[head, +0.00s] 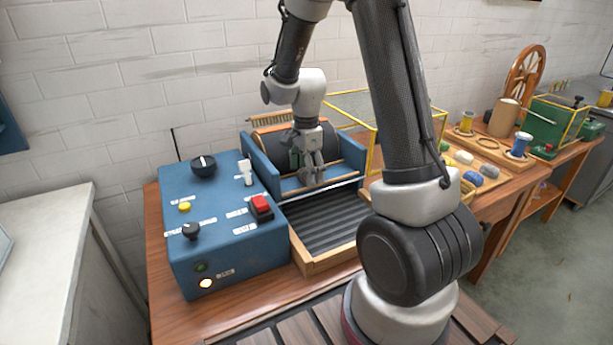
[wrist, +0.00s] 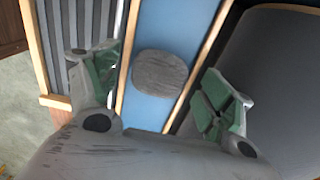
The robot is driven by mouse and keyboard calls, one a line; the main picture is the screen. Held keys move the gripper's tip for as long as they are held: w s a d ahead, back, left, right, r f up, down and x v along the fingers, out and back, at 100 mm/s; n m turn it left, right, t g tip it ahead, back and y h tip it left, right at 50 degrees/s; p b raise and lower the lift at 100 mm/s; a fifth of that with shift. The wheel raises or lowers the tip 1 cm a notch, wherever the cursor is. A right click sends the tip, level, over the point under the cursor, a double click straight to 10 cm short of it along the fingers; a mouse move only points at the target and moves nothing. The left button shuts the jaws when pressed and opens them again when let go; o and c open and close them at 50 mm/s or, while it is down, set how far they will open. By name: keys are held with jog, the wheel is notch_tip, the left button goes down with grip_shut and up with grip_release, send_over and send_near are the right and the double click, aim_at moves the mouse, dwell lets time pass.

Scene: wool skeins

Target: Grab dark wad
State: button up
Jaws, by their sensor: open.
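A dark grey, rounded wad (wrist: 160,77) lies on a blue strip (wrist: 160,30) between two wooden edges in the wrist view. My gripper (wrist: 158,92) is open, with a green-padded finger on either side of the wad in the picture; I see no contact. In the head view my gripper (head: 311,180) points down into the blue-sided machine (head: 262,166), in front of its dark drum.
A blue control box (head: 215,225) with knobs and a red switch stands left of the machine. A ribbed dark tray (head: 325,218) with wooden rims lies in front. A yellow-edged frame (head: 355,95) rises behind. Coloured wool pieces (head: 488,171) lie at right.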

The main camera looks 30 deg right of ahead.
jog(key=c, duration=0.8)
